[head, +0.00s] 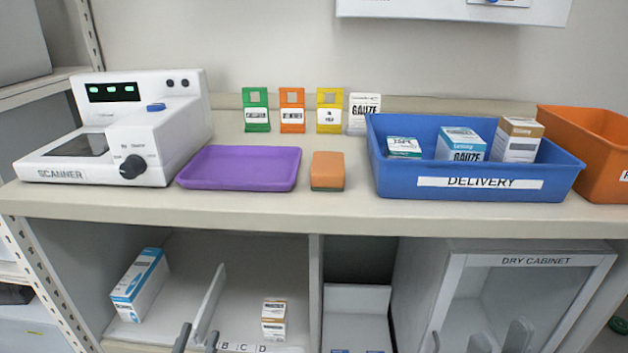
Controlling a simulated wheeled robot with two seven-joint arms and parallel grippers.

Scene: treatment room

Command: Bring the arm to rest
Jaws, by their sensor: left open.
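My left gripper (196,340) shows at the bottom edge of the head view, left of the middle. Its two dark grey fingers stand apart with nothing seen between them. It is in front of the lower shelf, near the pale upright divider (210,300) and the strip lettered B, C, D (250,348). The rest of the left arm is below the frame. Grey shapes show at the bottom edge near the dry cabinet (535,261). I cannot tell whether my right gripper is among them.
The counter (330,215) holds a scanner (150,140), a purple tray (240,183), an orange-green sponge (327,170), a blue delivery bin (470,190) with boxes, and an orange bin (600,150). Below, a blue-white box (140,285) and a small box (274,320) stand beside the left gripper.

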